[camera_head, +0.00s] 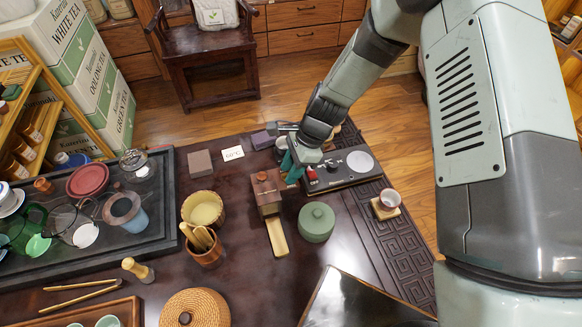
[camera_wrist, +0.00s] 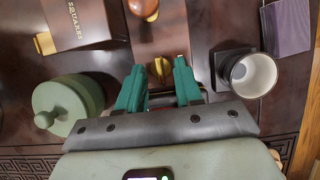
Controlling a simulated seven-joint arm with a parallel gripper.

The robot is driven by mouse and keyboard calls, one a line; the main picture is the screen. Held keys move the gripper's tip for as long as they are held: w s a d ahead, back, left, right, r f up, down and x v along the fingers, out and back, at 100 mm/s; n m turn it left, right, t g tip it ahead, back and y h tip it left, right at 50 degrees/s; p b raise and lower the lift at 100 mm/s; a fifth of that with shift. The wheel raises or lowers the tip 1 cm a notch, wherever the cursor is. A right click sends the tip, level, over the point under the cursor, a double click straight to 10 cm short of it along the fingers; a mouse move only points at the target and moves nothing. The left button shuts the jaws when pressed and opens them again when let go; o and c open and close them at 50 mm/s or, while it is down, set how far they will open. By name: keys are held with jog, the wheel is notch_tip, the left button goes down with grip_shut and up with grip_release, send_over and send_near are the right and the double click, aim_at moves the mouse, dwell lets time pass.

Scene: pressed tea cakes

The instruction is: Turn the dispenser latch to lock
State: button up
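The dispenser (camera_head: 268,192) is a brown wooden box with a pale chute at its front, left of the green lidded jar. In the wrist view, its box (camera_wrist: 77,22) carries the word "SQUARES", and a brown panel (camera_wrist: 160,30) lies to the right. A small yellow latch (camera_wrist: 160,68) shows at the panel's near end, pointing roughly up and down the picture. My gripper (camera_wrist: 160,88) has teal fingers, spread on either side of the latch with gaps showing. My gripper (camera_head: 291,168) is behind and right of the dispenser in the head view, where the latch cannot be made out.
The green jar (camera_head: 317,222) stands right of the chute. In the wrist view, a cup (camera_wrist: 250,75) and a purple box (camera_wrist: 288,27) are to the right. A bamboo cup (camera_head: 203,209) stands left of the dispenser.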

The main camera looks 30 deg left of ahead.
grip_shut()
dwell(0.5)
jog(key=n, duration=0.2)
jog(key=n+g+h, duration=0.1)
jog(key=n, duration=0.1)
jog(key=shift+w+a+n+h, duration=0.2)
jog(key=shift+n+h, duration=0.1)
jog(key=shift+n, duration=0.1)
jog(key=n+h, duration=0.1)
jog(key=n, duration=0.3)
jog(key=shift+a+n+h, duration=0.2)
jog(key=shift+n+h, duration=0.1)
jog(key=shift+h, duration=0.1)
jog(key=n, duration=0.2)
jog(key=n+h, duration=0.1)
jog(key=n, duration=0.1)
jog(key=shift+a+h, duration=0.2)
jog(key=shift+h, duration=0.1)
jog(key=shift+s+a+n+t+h, duration=0.1)
jog(key=shift+n+t+h, duration=0.2)
jog(key=shift+n, duration=0.85)
jog(key=shift+a+n+t+h, duration=0.15)
jog(key=shift+n+h, duration=0.25)
jog(key=shift+n, duration=0.75)
jog(key=shift+d, duration=0.1)
